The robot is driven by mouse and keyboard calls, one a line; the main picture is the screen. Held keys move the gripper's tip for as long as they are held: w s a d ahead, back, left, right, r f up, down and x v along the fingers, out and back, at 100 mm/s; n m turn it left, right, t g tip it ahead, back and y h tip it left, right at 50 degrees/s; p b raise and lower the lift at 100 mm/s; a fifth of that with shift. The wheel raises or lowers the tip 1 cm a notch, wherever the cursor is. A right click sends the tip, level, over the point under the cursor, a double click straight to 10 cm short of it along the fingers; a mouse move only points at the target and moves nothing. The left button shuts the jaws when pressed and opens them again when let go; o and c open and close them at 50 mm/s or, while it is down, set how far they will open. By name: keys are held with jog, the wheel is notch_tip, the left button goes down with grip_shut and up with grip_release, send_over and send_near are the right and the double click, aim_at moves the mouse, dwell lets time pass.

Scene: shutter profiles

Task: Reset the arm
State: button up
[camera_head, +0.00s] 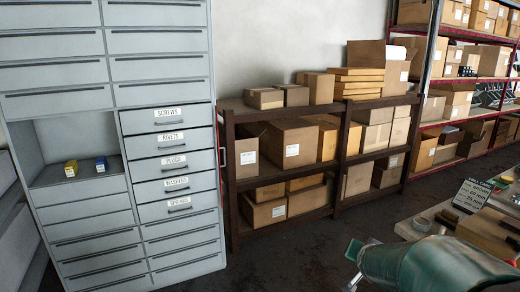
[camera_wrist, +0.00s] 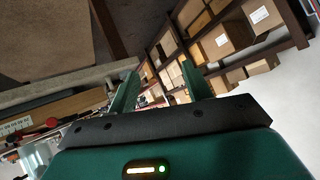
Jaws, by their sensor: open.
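My gripper (camera_wrist: 160,75) shows in the wrist view with its two green fingers spread apart. Nothing is between the fingers; shelves with boxes show in the background through the gap. In the head view my green arm (camera_head: 435,265) reaches in at the lower right, partly cut off by the frame's bottom edge. The gripper end points left there, over dark floor, clear of the cabinet and shelves.
A grey drawer cabinet (camera_head: 165,215) stands at left; a yellow item (camera_head: 71,168) and a blue item (camera_head: 101,164) sit in its open compartment. A dark shelf (camera_head: 285,180) holds cardboard boxes. A cluttered workbench (camera_head: 430,213) is at right, near my arm. Floor between is clear.

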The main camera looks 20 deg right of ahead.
jog(key=s+a+r+n+y, duration=0.1)
jog(key=a+r+n+y, duration=0.2)
jog(key=a, duration=0.7)
jog(key=s+a+r+n+g+y, duration=0.2)
jog(key=s+a+n, duration=0.5)
jog(key=s+a, duration=0.9)
jog(key=shift+a+r+g+y, duration=0.4)
jog(key=shift+a+r+g, duration=0.35)
jog(key=shift+a, duration=0.15)
jog(key=c, duration=0.3)
jog(key=shift+d, duration=0.25)
